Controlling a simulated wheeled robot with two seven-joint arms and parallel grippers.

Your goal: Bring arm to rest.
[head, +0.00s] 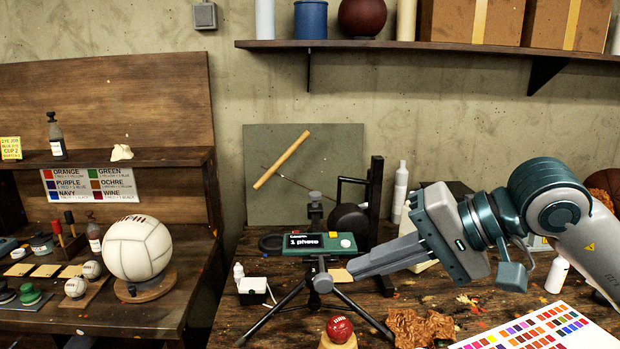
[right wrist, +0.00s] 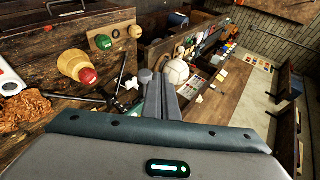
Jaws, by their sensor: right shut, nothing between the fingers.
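My right gripper (head: 352,268) reaches in from the right in the head view, its fingers together and empty, pointing left above the workbench. Its fingers also show in the right wrist view (right wrist: 160,88). The fingertips are close to the tripod device (head: 318,243) with a screen reading "1 photo"; I cannot tell whether they touch it. A red ball (head: 340,328) sits on a small wooden stand below the fingers. A white panelled ball (head: 138,248) rests on a round base on the left bench. My left gripper does not show.
Crumpled brown paper (head: 420,328) and a colour chart (head: 535,330) lie at the front right. A white bottle (head: 400,190) stands behind my gripper. A shelf (head: 400,45) with boxes and jars runs above. The left bench holds several small balls and jars.

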